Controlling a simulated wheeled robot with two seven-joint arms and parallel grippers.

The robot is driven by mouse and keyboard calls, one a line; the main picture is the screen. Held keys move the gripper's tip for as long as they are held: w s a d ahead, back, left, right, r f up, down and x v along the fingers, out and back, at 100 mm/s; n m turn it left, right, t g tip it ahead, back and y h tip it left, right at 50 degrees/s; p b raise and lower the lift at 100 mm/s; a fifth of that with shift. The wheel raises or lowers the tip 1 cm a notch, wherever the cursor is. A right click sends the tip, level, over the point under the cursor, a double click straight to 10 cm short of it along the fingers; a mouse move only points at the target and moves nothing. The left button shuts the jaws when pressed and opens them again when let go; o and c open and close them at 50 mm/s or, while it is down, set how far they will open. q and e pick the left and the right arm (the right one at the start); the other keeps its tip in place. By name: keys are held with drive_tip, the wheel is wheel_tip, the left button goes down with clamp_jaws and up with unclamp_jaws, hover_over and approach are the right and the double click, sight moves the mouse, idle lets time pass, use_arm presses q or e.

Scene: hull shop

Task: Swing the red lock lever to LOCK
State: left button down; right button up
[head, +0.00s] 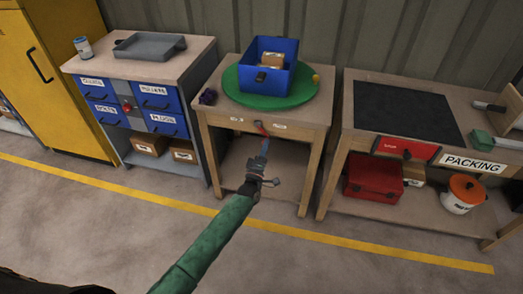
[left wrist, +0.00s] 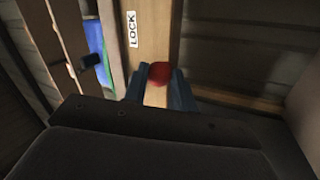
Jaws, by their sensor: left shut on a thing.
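The red lock lever (head: 260,125) is on the front edge of the middle wooden table, between two small white labels too small to read in the head view. My left gripper (head: 263,142) reaches up to it from below. In the left wrist view, the lever's red end (left wrist: 158,72) sits between the two fingers of my left gripper (left wrist: 160,84), which are shut on it. The LOCK label (left wrist: 131,30) shows beyond the lever, up and to the left, apart from it. Part of the lever is hidden by the gripper. My right gripper is not in view.
A green turntable (head: 247,97) on the middle table (head: 222,72) carries a blue crate (head: 286,46) with boxes in it. A blue-drawer cabinet (head: 200,53) stands left, a packing bench (head: 367,143) right. Open floor lies in front.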

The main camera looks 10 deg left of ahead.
use_arm(q)
drive_tip(key=shift+d+r+n, duration=0.1)
drive_tip(key=shift+d+n, duration=0.1)
drive_tip(key=shift+n, duration=0.4)
drive_tip(key=c, duration=1.1)
unclamp_jaws()
drive_tip(key=shift+r, duration=0.1)
drive_tip(key=shift+c, duration=0.2)
drive_tip(key=d+v, duration=0.1)
drive_tip(key=v, duration=0.6)
drive_tip(key=shift+s+a+b, duration=0.4)
drive_tip(key=shift+s+a, duration=0.05)
